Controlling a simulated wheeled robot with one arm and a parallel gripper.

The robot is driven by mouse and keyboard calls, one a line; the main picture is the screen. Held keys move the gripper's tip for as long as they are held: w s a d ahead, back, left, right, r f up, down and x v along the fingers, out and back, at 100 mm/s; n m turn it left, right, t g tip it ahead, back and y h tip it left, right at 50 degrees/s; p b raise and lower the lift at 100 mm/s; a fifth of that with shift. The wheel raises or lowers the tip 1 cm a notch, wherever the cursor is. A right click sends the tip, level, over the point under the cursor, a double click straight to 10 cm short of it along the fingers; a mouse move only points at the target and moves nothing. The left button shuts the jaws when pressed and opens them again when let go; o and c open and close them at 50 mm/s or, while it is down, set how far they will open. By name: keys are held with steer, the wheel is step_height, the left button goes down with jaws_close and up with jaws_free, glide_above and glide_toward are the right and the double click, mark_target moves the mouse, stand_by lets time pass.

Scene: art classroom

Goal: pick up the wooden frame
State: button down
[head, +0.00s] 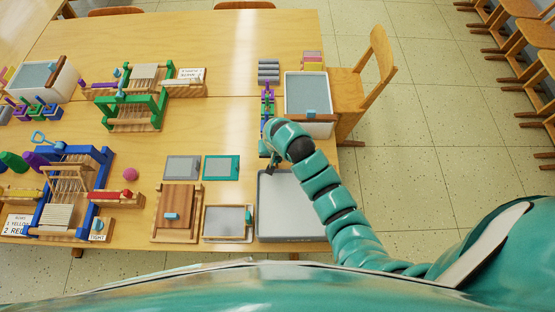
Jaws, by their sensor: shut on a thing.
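A wood-edged frame with a grey panel (226,222) lies flat at the table's front edge. It sits between a brown wooden board piece (177,198) and a grey tray (290,232). I cannot tell for certain that this is the wooden frame of the task. My gripper (271,163) is at the far left corner of the grey tray, up and to the right of the wood-edged frame and apart from it. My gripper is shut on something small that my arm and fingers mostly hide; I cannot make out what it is.
A grey panel (182,167) and a teal-edged panel (221,167) lie left of my gripper. A white tub (329,127) stands behind it, near a wooden chair (372,80). Looms, including a blue one (47,190), crowd the left. The table's far middle is clear.

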step_height(320, 180, up, 16)
steer(key=p, duration=0.6)
steer(key=shift+r, duration=0.25)
